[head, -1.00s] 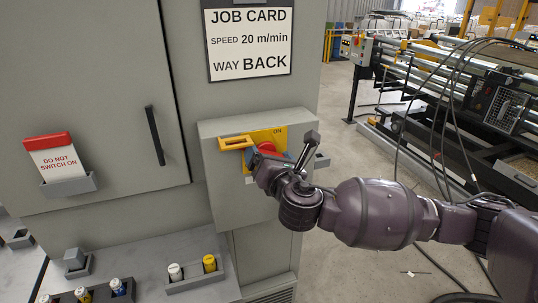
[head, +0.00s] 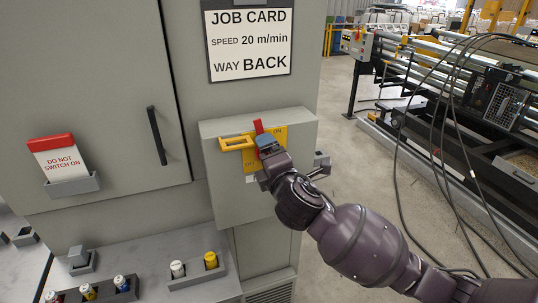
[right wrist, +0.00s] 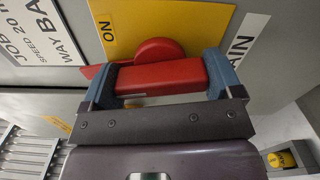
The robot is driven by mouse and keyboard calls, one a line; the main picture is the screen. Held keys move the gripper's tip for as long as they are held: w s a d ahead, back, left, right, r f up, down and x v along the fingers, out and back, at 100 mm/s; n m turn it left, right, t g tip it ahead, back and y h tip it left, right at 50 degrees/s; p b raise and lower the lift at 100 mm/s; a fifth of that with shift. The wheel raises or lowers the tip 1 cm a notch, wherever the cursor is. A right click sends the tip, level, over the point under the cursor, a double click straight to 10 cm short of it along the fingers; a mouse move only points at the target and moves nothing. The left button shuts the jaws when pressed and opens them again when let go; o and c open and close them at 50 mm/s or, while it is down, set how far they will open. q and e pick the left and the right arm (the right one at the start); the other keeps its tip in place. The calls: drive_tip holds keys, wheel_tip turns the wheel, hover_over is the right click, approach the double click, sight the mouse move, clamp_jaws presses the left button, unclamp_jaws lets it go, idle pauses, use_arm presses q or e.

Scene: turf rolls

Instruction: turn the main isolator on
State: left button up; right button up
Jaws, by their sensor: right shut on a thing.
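The main isolator is a red handle (head: 258,127) on a yellow plate (head: 281,137) on a grey box (head: 235,195). My right gripper (head: 266,143) is at the plate and covers most of the handle. In the right wrist view the red handle (right wrist: 160,76) lies between the two blue fingertips of the right gripper (right wrist: 163,80), which is shut on it. The ON mark (right wrist: 107,30) shows on the plate there. My left gripper is not in view.
A job card (head: 248,40) hangs above. A "do not switch on" card (head: 58,160) stands in a holder on the cabinet door. Cables (head: 440,150) and a machine (head: 490,110) are at the right.

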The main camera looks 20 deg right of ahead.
drive_tip(key=shift+f+m, duration=0.1)
drive_tip(key=shift+m, duration=1.1)
drive_tip(key=o, duration=0.7)
drive_tip(key=shift+o, duration=0.2)
drive_tip(key=s, duration=1.1)
drive_tip(key=shift+d+b, duration=0.15)
drive_tip(key=shift+b, duration=0.2)
drive_tip(key=shift+m, duration=0.3)
